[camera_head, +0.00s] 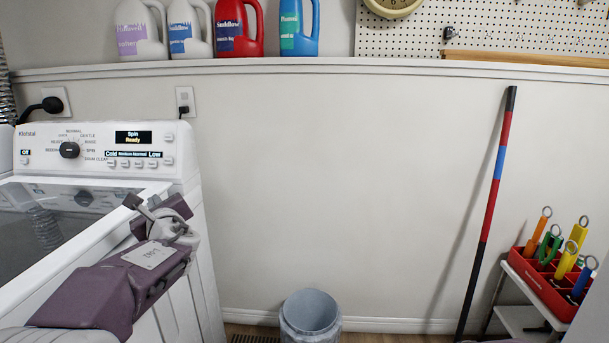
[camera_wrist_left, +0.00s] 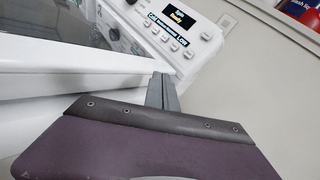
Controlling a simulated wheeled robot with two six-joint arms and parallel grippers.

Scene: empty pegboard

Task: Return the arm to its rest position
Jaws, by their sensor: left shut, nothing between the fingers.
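My left arm comes in from the left in the head view, in front of the washing machine (camera_head: 203,262). The washer panel (camera_wrist_left: 172,35) shows beyond the fingertips there. My right gripper is in neither view.
A grey bin (camera_head: 310,316) stands on the floor at bottom centre. A striped pole (camera_head: 495,175) leans on the wall. A red tool caddy (camera_head: 540,283) sits on a white stand at right. Several detergent bottles (camera_head: 235,30) and a pegboard (camera_head: 480,28) are above. The middle wall is bare.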

